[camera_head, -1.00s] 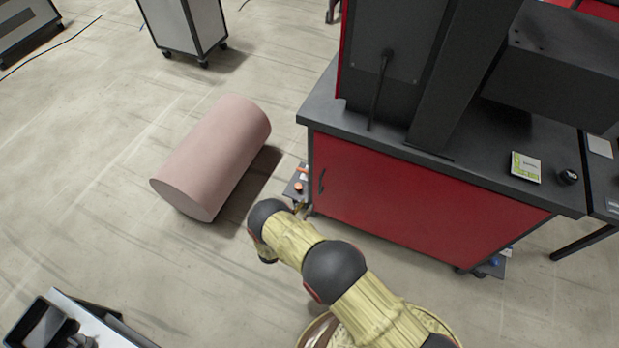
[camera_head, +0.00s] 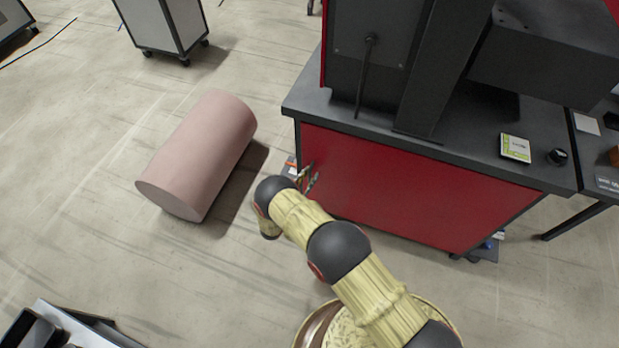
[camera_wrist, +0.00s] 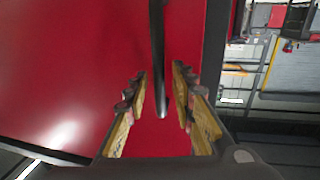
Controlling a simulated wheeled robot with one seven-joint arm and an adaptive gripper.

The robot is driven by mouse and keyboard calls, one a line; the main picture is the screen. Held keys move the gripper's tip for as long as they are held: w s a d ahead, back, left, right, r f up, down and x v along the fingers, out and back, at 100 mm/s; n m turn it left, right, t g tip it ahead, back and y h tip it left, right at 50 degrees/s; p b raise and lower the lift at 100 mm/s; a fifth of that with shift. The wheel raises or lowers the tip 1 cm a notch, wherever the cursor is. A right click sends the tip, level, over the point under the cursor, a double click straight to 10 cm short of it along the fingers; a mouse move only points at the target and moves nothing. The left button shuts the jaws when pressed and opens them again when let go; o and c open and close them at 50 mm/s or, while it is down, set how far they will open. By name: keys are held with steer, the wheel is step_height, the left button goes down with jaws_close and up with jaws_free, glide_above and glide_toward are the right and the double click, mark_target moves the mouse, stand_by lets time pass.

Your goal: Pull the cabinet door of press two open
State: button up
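The cabinet door (camera_head: 400,195) is a red panel on the front of the dark-topped press cabinet. It looks closed, flush with its frame. It fills much of the wrist view (camera_wrist: 60,70). Its handle (camera_wrist: 157,40) is a dark bar, standing between my fingers in the wrist view. My gripper (camera_wrist: 160,85) is open, with one finger on each side of the handle and gaps showing on both sides. In the head view my gripper (camera_head: 309,180) is at the door's left end, small and partly hidden by my arm, and the handle is hard to make out there.
A pink cylinder (camera_head: 200,155) lies on the floor left of the cabinet. A dark worktop (camera_head: 460,145) overhangs the door and carries the press column and a small yellow-white box (camera_head: 515,147). A wheeled cart (camera_head: 165,25) stands farther back. Floor in front of the door is partly free.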

steer(key=shift+c, duration=1.1)
steer(key=c, duration=0.4)
jaws_close()
